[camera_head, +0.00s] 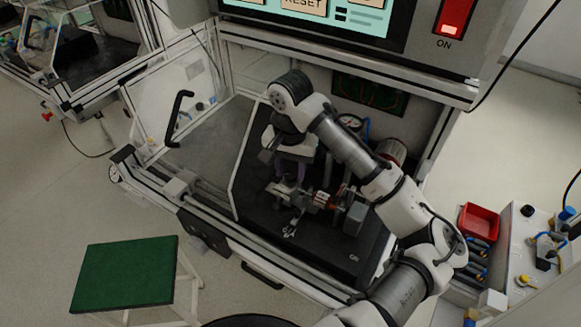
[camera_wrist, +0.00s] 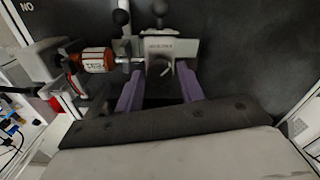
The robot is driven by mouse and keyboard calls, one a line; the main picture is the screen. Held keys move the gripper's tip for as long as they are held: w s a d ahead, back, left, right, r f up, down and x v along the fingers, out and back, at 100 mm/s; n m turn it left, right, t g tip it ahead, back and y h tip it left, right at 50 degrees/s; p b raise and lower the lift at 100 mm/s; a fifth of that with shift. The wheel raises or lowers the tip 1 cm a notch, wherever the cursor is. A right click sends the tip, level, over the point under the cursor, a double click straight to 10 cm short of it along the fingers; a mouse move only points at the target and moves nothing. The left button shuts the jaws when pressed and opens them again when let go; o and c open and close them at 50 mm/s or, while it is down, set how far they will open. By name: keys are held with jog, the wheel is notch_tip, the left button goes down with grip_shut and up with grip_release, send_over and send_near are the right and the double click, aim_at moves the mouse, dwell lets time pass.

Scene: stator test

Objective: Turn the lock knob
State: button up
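My gripper (camera_wrist: 160,88) is open in the wrist view, with its two purple fingers apart. In the head view my gripper (camera_head: 290,172) points down over the black test bed. Between and just beyond the fingertips is a grey metal clamp block (camera_wrist: 158,46) with a curved, hook-like part below it. Nothing visible is held.
The test bed (camera_head: 310,245) lies inside a framed bench with a clear door (camera_head: 165,100) and black handle at left. A gauge (camera_head: 350,122) and a motor-like cylinder (camera_head: 391,150) stand behind. A green-topped stool (camera_head: 125,272) and red bin (camera_head: 478,221) are outside the bench.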

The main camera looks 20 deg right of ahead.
aim_at(290, 173)
jog(key=shift+o, duration=1.1)
jog(key=shift+r, duration=0.1)
notch_tip(290, 173, up, 14)
jog(key=b, duration=0.1)
jog(key=shift+f+b, duration=0.2)
jog(key=shift+b, duration=0.15)
